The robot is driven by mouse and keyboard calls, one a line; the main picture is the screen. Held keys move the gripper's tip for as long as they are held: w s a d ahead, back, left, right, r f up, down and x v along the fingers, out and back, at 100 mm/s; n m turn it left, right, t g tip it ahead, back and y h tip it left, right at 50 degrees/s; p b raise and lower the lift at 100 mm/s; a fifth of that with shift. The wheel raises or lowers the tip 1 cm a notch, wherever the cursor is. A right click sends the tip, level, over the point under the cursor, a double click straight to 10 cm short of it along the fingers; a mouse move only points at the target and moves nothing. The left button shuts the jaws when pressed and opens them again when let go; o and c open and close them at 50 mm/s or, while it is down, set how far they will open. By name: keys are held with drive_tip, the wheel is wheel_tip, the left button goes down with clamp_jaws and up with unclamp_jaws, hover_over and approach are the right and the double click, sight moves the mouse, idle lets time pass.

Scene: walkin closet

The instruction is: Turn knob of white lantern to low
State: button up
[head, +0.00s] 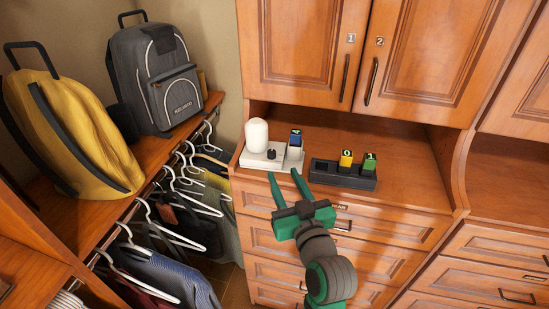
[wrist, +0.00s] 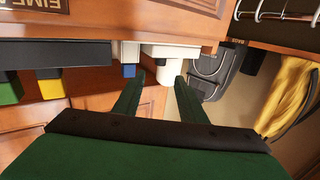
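The white lantern (head: 257,134) has a rounded white top on a flat white base at the left end of the wooden counter. Its small dark knob (head: 271,154) is on the base beside the rounded top. A blue-topped block (head: 295,140) stands at the base's right end. My gripper (head: 283,173) is open and empty, its two green fingers pointing at the lantern from the front. In the wrist view the lantern (wrist: 168,51) appears upside down beyond the fingertips of my gripper (wrist: 160,78).
A black tray (head: 325,177) with a yellow and a green block stands right of the lantern. Cabinet doors (head: 305,45) hang above the counter, and drawers (head: 355,230) are below. Left are a grey backpack (head: 160,75), a yellow backpack (head: 65,130) and hanging clothes. The right counter is clear.

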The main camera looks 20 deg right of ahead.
sight(273, 154)
drive_tip(key=w, duration=0.9)
drive_tip(key=shift+d, duration=0.15)
clamp_jaws()
